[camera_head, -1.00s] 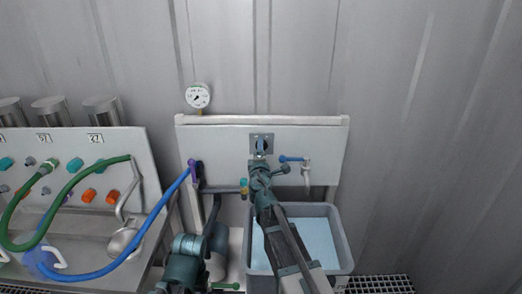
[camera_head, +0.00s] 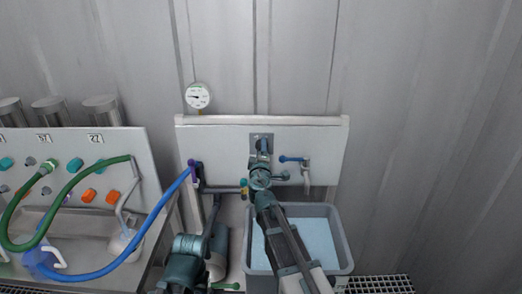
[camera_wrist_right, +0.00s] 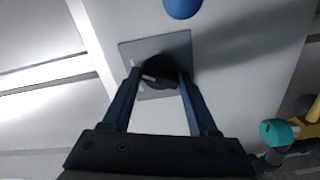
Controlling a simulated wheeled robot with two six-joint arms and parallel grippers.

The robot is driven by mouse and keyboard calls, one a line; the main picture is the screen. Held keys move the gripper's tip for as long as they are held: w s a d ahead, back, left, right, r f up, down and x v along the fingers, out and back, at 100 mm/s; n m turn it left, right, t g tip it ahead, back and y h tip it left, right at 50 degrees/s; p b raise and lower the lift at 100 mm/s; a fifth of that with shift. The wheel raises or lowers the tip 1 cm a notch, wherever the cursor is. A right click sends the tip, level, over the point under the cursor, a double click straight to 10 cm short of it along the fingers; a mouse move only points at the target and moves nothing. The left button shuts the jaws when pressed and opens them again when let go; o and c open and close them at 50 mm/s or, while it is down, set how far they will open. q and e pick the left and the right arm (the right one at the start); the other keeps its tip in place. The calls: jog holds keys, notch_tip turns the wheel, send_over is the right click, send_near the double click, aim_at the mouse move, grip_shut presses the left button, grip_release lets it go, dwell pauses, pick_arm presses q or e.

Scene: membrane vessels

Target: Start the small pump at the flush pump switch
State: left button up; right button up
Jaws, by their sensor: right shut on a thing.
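The flush pump switch is a square grey plate (camera_head: 268,137) on the white panel, with a dark knob in its middle. In the right wrist view the plate (camera_wrist_right: 178,46) lies flat on the panel and the dark knob (camera_wrist_right: 160,66) sits between the fingers. My right gripper (camera_head: 263,153) reaches up from the lower right and is shut on the knob; its two fingers also show in the right wrist view (camera_wrist_right: 160,78). The knob is partly hidden by the fingers in the head view.
A pressure gauge (camera_head: 198,95) stands above the panel's left end. A blue-handled tap (camera_head: 292,159) is just right of the switch, above a grey basin (camera_head: 342,240). At left, a bench carries green (camera_head: 75,184) and blue (camera_head: 120,262) hoses. The wall at right is clear.

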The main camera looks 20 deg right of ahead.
jog(key=shift+s, duration=0.1)
jog(key=o, duration=1.3)
jog(key=shift+o, duration=0.2)
